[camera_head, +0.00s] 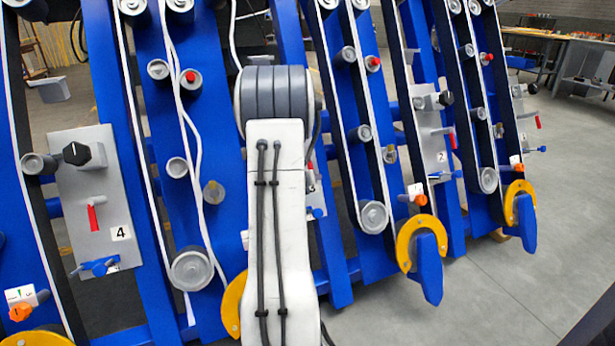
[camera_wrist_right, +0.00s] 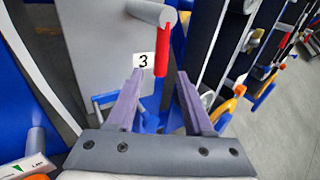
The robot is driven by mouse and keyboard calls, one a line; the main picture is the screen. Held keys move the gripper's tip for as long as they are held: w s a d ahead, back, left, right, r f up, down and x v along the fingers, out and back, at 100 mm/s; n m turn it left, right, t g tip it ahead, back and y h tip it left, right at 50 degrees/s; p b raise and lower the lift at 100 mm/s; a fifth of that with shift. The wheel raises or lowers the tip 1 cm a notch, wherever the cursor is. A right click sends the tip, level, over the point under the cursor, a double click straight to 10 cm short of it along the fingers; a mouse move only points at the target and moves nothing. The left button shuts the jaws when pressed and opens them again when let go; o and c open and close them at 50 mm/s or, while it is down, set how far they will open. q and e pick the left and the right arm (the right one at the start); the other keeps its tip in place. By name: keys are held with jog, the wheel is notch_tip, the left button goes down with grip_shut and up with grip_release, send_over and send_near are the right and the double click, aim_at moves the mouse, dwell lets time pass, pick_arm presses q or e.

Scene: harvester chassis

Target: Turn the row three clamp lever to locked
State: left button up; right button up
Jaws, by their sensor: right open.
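The row three panel (camera_wrist_right: 100,45) is a grey plate with a "3" label (camera_wrist_right: 144,60) in the right wrist view. A red lever (camera_wrist_right: 164,45) hangs down from a grey pivot (camera_wrist_right: 150,11) on it. Below is a blue handle (camera_wrist_right: 104,99), partly hidden by my left-hand finger. I cannot tell which of the two is the clamp lever. My right gripper (camera_wrist_right: 160,74) is open, its fingertips on either side of the red lever's lower end in the picture; contact is not visible. In the head view my arm hides most of this panel. My left gripper is not in view.
Blue frame rails with belts and rollers stand on both sides. Panel 4 (camera_head: 112,190) is at left and panel 2 (camera_head: 432,140) at right. Yellow-rimmed blue parts (camera_head: 420,240) stick out at the lower right. Grey floor (camera_head: 560,220) is clear at right.

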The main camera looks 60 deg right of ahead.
jog(key=v, duration=0.2)
jog(key=shift+s+a+r, duration=0.1)
jog(key=shift+a, duration=0.2)
dwell(0.3)
